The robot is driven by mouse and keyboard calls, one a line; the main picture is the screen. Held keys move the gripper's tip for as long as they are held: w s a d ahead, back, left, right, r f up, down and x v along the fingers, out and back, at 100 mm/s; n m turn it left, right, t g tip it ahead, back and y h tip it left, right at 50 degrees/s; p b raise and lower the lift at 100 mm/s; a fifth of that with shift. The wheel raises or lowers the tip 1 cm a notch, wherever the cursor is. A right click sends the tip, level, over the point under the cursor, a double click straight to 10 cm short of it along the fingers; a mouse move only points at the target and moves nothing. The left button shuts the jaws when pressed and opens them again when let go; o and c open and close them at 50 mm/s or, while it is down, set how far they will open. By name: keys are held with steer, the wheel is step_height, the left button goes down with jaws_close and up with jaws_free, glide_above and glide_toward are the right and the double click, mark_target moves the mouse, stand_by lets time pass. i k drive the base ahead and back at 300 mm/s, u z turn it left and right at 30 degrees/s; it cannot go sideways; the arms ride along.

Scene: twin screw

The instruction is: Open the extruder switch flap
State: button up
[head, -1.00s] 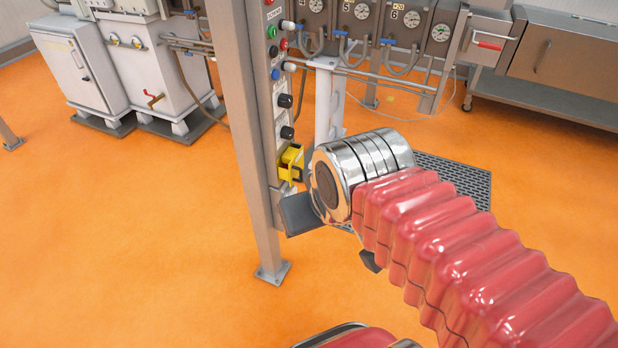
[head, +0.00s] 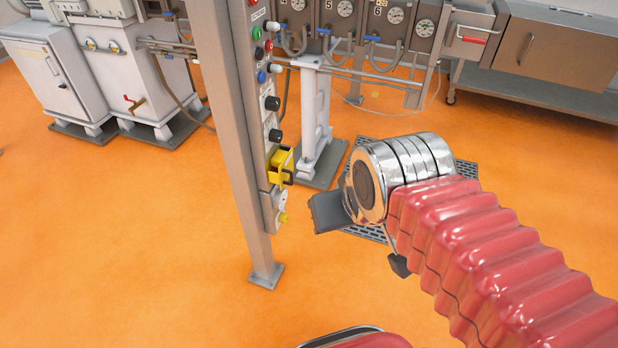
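A yellow flap or guard (head: 281,166) with a black edge sits low on the narrow grey switch panel of a metal post. I cannot tell which of the panel's parts is the extruder switch flap; this yellow part is the likeliest. What is behind it is hidden. My gripper (head: 362,240) is to the right of the panel and lower than the yellow part, apart from it in the picture. One dark finger points left towards the panel and the other hangs lower right, with a wide gap between them. It appears open and empty.
The grey post (head: 238,150) stands on the orange floor (head: 130,240). The panel also carries black knobs (head: 272,103) above the yellow part and a small round fitting (head: 281,200) below it. A white pedestal (head: 315,120) stands behind. A dark floor grate (head: 375,232) lies behind my gripper.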

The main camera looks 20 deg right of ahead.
mark_target(283, 160)
steer(key=i, duration=0.95)
steer(key=z, duration=0.05)
